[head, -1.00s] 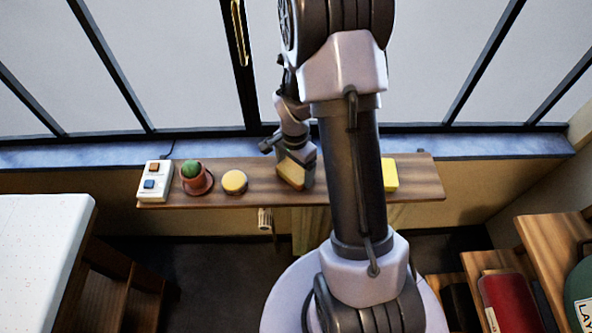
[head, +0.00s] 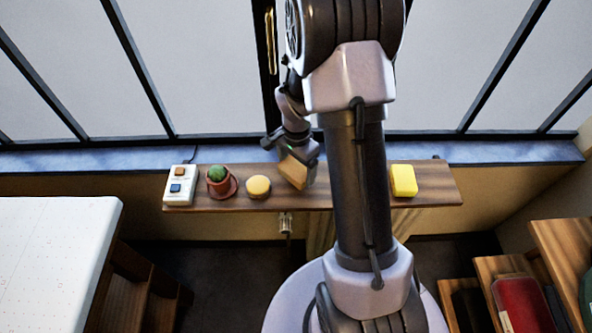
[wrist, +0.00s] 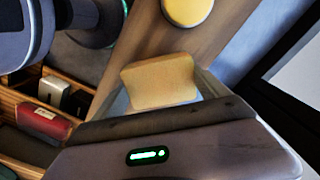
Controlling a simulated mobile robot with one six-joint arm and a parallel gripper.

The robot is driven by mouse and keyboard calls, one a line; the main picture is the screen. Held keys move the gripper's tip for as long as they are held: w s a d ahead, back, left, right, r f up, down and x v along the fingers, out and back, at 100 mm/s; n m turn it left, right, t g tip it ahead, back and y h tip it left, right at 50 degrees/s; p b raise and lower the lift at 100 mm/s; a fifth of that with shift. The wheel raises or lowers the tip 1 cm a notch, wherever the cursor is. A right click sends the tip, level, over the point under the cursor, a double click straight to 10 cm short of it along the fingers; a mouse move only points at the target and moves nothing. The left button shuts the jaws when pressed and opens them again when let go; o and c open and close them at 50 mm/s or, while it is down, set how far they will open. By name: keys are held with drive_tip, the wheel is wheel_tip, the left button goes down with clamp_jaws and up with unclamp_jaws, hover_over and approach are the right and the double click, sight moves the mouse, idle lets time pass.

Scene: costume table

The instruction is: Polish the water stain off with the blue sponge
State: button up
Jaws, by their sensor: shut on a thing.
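My gripper (head: 297,165) is shut on a tan, sponge-like block (head: 294,172), held tilted at or just above the wooden shelf (head: 325,198). I cannot tell whether it touches the wood. In the wrist view the block (wrist: 160,82) sits between the two fingers and looks tan, not blue. A yellow block (head: 404,180), perhaps another sponge, lies on the shelf right of my arm. No blue sponge shows in either view. I can make out no water stain; the wood under the held block and behind my arm is hidden.
A round yellow thing (head: 258,186) lies just left of the gripper. Further left are a potted cactus (head: 219,180) and a white box with an orange and a blue button (head: 179,186). A window stands behind the shelf. The shelf's right end is clear.

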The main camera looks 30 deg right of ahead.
drive_tip(key=shift+r+p, duration=1.45)
drive_tip(key=shift+r, duration=0.85)
